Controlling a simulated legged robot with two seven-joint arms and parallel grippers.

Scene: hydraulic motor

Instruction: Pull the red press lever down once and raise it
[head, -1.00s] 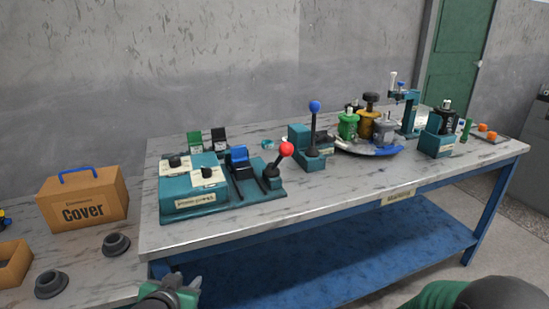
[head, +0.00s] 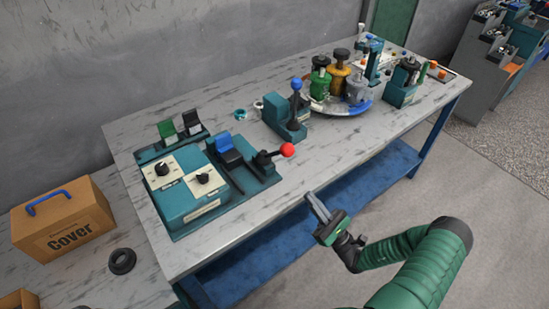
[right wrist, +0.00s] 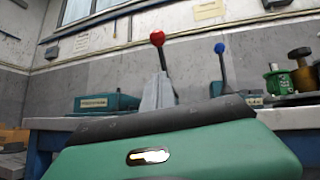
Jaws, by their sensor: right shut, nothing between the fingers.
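The red-knobbed press lever (head: 288,150) stands at the right end of the teal press unit (head: 186,199), near the table's front edge. Its dark arm leans to the right in the head view. The red knob also shows in the right wrist view (right wrist: 157,38), beyond and above the finger tips. My right gripper (head: 313,198) is shut and empty, in front of the table edge and below the knob in the picture, apart from it. Its grey fingers show in the right wrist view (right wrist: 158,90), hiding the lever's lower part. My left gripper is out of view.
A blue-knobbed lever (head: 296,86) stands behind and right of the red one. Several pump-like parts stand on a round tray (head: 340,111) farther right. A cardboard cover box (head: 62,222) is at the left. The floor in front is open.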

